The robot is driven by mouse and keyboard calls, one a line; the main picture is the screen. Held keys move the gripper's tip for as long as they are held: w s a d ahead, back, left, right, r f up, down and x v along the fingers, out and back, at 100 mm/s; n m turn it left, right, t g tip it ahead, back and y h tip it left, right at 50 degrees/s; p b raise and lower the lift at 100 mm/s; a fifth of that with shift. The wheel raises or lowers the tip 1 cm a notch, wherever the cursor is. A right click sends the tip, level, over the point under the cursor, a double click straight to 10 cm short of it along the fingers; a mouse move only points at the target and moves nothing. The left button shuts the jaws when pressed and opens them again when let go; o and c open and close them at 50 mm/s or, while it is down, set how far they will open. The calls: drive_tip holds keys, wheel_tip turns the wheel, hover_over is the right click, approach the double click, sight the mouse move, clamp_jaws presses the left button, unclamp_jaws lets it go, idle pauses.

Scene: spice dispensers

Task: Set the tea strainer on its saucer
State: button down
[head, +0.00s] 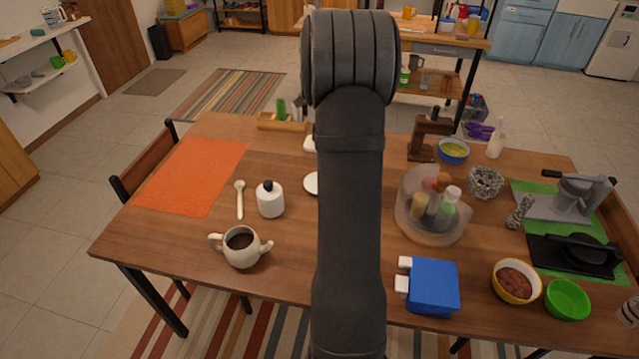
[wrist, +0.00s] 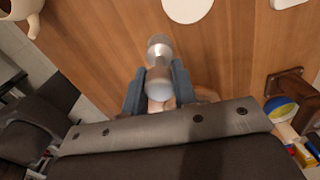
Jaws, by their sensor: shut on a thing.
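My gripper (wrist: 158,88) shows in the wrist view, with its two blue-grey fingers shut on a silvery, rounded thing, which I take to be the tea strainer (wrist: 158,58). The strainer is held over the wooden table. A flat white disc, which looks like the saucer (wrist: 188,9), lies on the table beyond the strainer, apart from it in the picture and cut by the top edge. In the head view part of the saucer (head: 311,184) shows at the left edge of my arm. My arm hides the gripper and strainer there.
A clear bowl with bottles (head: 433,205) and a blue box (head: 432,287) are to the right. The orange mat (head: 192,174) is bare.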

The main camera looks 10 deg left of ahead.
drive_tip(key=w+d, duration=0.4)
drive_tip(key=d, duration=0.3)
drive_tip(key=w+a+f, duration=0.3)
drive_tip(key=a+f, duration=0.7)
drive_tip(key=shift+w+a+f, duration=0.25)
drive_tip(key=shift+a+f, duration=0.05)
drive_tip(key=shift+f, duration=0.2)
drive_tip(key=c, duration=1.2)
unclamp_jaws()
drive_tip(key=shift+o, duration=0.2)
